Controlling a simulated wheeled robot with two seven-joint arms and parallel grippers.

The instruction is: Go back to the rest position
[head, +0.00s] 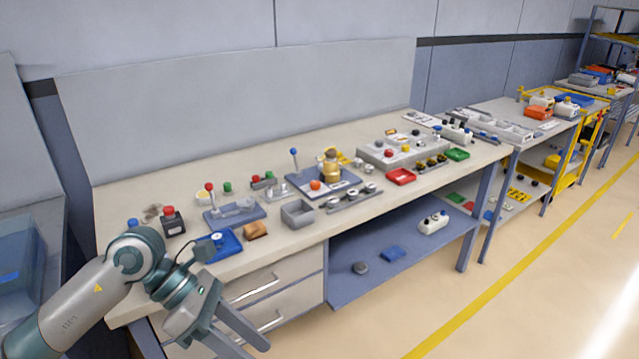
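My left gripper (238,338) shows at the bottom left of the head view, in front of the drawers at the near left end of the workbench (290,240). Its two fingers are spread apart and nothing shows between them. My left arm comes in from the lower left and covers the bench's near left corner. My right gripper is not in the picture.
Close to my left arm on the bench are a blue tray (222,246), a brown block (256,230) and a black box with a red button (173,222). A brass pot (331,168) stands mid-bench. The floor (400,310) to the right is clear.

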